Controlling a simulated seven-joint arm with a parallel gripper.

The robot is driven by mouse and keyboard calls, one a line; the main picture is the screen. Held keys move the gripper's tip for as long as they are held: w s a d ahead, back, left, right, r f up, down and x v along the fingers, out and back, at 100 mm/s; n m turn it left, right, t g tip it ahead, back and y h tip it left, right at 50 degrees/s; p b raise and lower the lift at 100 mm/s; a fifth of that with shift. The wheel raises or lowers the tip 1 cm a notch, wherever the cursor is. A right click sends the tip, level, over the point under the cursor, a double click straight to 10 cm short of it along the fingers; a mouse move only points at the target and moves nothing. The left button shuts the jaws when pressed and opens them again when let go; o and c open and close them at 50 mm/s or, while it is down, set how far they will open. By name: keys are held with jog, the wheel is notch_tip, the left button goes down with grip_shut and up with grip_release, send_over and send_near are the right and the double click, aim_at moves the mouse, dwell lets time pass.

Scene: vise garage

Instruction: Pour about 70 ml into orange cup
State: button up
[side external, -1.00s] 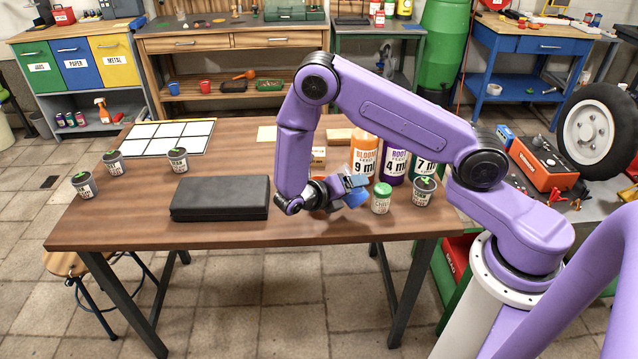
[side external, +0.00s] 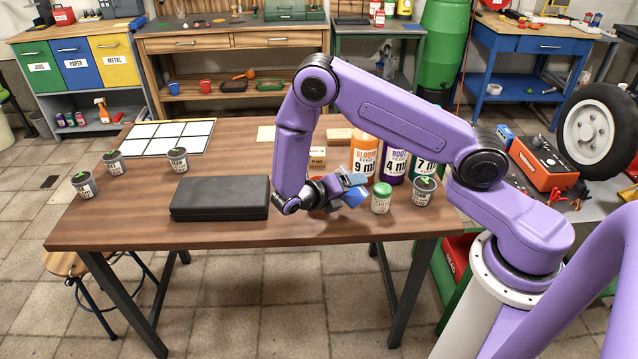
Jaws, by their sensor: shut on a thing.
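My gripper (side external: 348,188) is low over the right half of the wooden table, tilted, with its jaws toward the right. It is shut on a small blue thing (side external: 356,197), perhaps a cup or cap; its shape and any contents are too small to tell. Behind stand an orange BLOOM bottle (side external: 364,158), a purple ROOT bottle (side external: 394,166) and a green bottle (side external: 424,168), partly hidden by my arm.
A black case (side external: 220,198) lies left of my gripper. A seedling pot (side external: 423,193) stands at the right, with several more at the left. A white grid tray (side external: 168,138) lies at the back left. Small boxes (side external: 317,157) stand behind the gripper. The front left table area is clear.

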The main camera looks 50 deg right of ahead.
jog(key=shift+w+r+n+g, duration=0.1)
jog(key=shift+r+n+g, duration=0.4)
jog(key=shift+r+n, duration=0.15)
dwell(1.6)
jog(key=shift+f+m, duration=0.45)
jog(key=shift+f+m+t, duration=0.15)
jog(key=shift+m+t, duration=0.25)
jog(key=shift+t, duration=0.2)
jog(key=shift+r+m+t, duration=0.25)
jog(key=shift+m+t, duration=0.15)
jog(key=shift+s+f+m+t+y, duration=0.15)
jog(key=shift+f+m+t, duration=0.1)
jog(key=shift+f, duration=0.4)
jog(key=shift+s+f+m+t+y, duration=0.15)
jog(key=shift+f+m, duration=0.1)
jog(key=shift+f, duration=0.4)
jog(key=shift+s+r+m+t, duration=0.4)
jog(key=shift+r+m, duration=0.1)
jog(key=shift+r, duration=0.05)
jog(key=shift+s+d+r, duration=0.1)
